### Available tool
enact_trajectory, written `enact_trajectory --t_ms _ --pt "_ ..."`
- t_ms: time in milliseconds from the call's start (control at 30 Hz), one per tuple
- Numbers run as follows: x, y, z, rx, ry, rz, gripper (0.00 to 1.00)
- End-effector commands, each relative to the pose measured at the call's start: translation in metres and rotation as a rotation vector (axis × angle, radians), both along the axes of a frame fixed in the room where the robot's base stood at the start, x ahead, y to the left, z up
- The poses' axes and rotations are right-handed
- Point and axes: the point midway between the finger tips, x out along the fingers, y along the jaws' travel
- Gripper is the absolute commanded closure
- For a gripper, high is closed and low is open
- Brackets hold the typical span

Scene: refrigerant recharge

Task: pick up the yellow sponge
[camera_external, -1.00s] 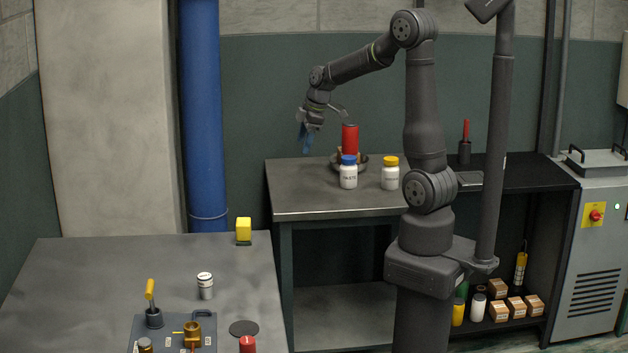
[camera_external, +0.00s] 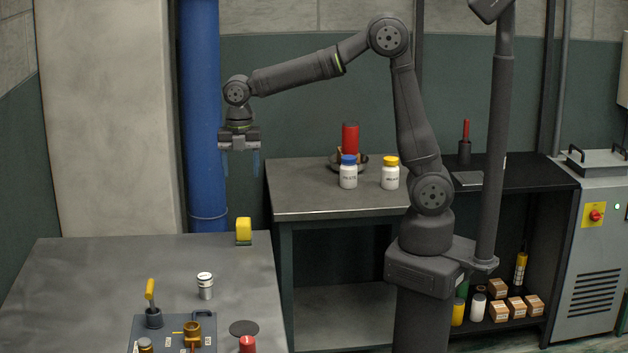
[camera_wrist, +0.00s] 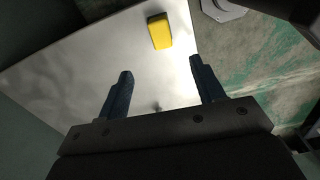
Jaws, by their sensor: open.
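The yellow sponge (camera_external: 243,229) stands upright near the far right corner of the left table, with a dark green strip along its bottom. It also shows in the wrist view (camera_wrist: 159,31), beyond the fingertips and near the table edge. My gripper (camera_external: 240,172) is high above that sponge, pointing down, with its two blue fingers spread apart. In the wrist view my gripper (camera_wrist: 160,77) is open, with nothing between the fingers. The sponge is apart from both fingers.
The left table (camera_external: 90,270) is bare around the sponge. Nearer stand a white canister (camera_external: 205,285), a grey board with brass fittings (camera_external: 193,331), a dark disc (camera_external: 243,328) and a red-capped item (camera_external: 247,344). A blue pipe (camera_external: 203,120) rises behind. Two white bottles stand on the back bench (camera_external: 300,200).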

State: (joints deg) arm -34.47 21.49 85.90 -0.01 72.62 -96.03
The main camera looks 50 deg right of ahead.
Motion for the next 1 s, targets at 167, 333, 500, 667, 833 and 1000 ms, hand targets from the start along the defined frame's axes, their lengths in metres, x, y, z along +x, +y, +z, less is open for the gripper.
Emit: enact_trajectory --t_ms 167,333,500,667,833,1000 --pt "-0.002 0.001 -0.026 -0.003 0.004 0.005 0.38" --pt "-0.001 0.001 -0.065 -0.003 0.004 0.004 0.38" --pt "-0.001 0.001 -0.099 -0.003 0.004 0.003 0.38" --pt "-0.001 0.001 -0.117 -0.001 0.001 0.002 0.38" --pt "-0.001 0.002 -0.127 -0.001 0.001 0.002 0.38" --pt "-0.004 0.004 -0.154 -0.002 0.004 0.002 0.38"
